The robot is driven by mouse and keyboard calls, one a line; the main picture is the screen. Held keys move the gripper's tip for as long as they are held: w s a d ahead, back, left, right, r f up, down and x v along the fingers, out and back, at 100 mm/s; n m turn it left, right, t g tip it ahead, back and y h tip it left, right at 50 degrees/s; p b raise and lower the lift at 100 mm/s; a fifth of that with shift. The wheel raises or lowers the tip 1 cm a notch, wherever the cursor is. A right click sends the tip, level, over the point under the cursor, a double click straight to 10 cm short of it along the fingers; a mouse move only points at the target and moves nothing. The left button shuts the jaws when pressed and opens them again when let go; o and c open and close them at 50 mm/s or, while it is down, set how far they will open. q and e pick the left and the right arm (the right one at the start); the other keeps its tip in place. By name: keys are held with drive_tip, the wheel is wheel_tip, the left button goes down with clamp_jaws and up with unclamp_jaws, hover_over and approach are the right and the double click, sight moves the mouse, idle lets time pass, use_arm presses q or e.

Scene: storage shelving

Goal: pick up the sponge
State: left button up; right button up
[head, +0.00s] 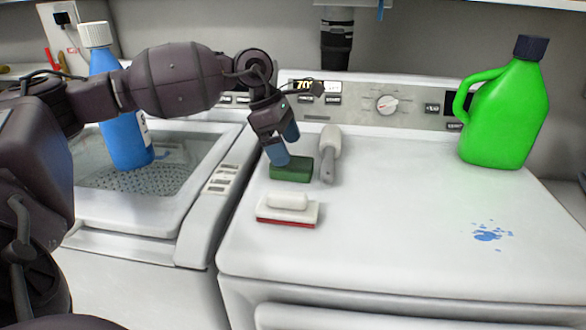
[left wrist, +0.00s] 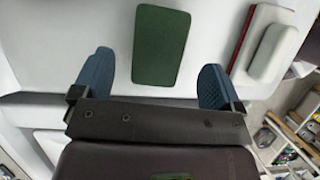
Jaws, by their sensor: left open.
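A dark green sponge (head: 291,171) lies flat on the white top of the right-hand machine, near its back left. My left gripper (head: 282,148) is just above and behind the sponge in the head view, pointing down, its fingers partly covering the sponge's far edge. In the left wrist view the green sponge (left wrist: 161,46) lies ahead of the gap between the two blue fingers (left wrist: 157,78), which are wide apart and empty. My right gripper does not show.
A green jug (head: 506,107) and a blue bottle (head: 124,140) stand farther off. Blue spill (head: 487,235) marks the right side.

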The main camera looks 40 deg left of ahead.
sight(292, 168)
use_arm(q)
drive_tip(key=x, duration=0.4)
drive_tip(key=shift+s+a+b, duration=0.1)
drive_tip(key=shift+a+b, duration=0.15)
drive_tip(key=shift+b, duration=0.1)
drive_tip(key=shift+d+f, duration=0.1)
drive_tip(key=shift+f, duration=0.3)
drive_tip(key=shift+f, duration=0.1)
drive_tip(key=shift+c, duration=0.4)
drive_tip(key=c, duration=0.9)
